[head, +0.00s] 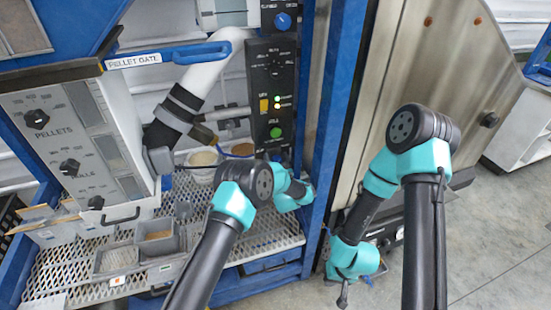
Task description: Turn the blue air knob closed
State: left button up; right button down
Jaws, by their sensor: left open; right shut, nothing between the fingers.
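The blue air knob (283,21) is at the top of the dark control panel (274,60), with a small light mark on its face. No gripper touches it. My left gripper (299,190) is well below the knob, beside the blue upright at the panel's lower right. My own arm largely hides it and its fingers are hard to make out; it is open. My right gripper (343,296) hangs low on the right, in front of the metal cabinet, far from the knob. Its dark fingers are shut and empty.
The panel also carries a black dial (274,68) and a green button (275,132). A blue pellet gate handle (201,52) and a white pipe (213,66) stand left. Below, a mesh shelf (60,266) bears a grey tray (118,259). A blue post (340,90) stands right of the panel.

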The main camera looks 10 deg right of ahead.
pick_arm(q)
jog(key=shift+w, duration=0.2)
jog(key=c, duration=0.9)
jog(key=shift+c, duration=0.2)
jog(key=shift+m, duration=0.7)
jog(key=m+g+h, duration=0.1)
jog(key=m+h, duration=0.1)
jog(key=m, duration=0.4)
jog(key=m+g+h, duration=0.2)
jog(key=m, duration=0.5)
jog(key=m+g+h, duration=0.1)
jog(key=m+g, duration=0.1)
jog(key=m, duration=0.4)
jog(key=shift+d+f+m+h, duration=0.2)
jog(key=shift+f+m+h, duration=0.1)
jog(key=shift+h, duration=0.1)
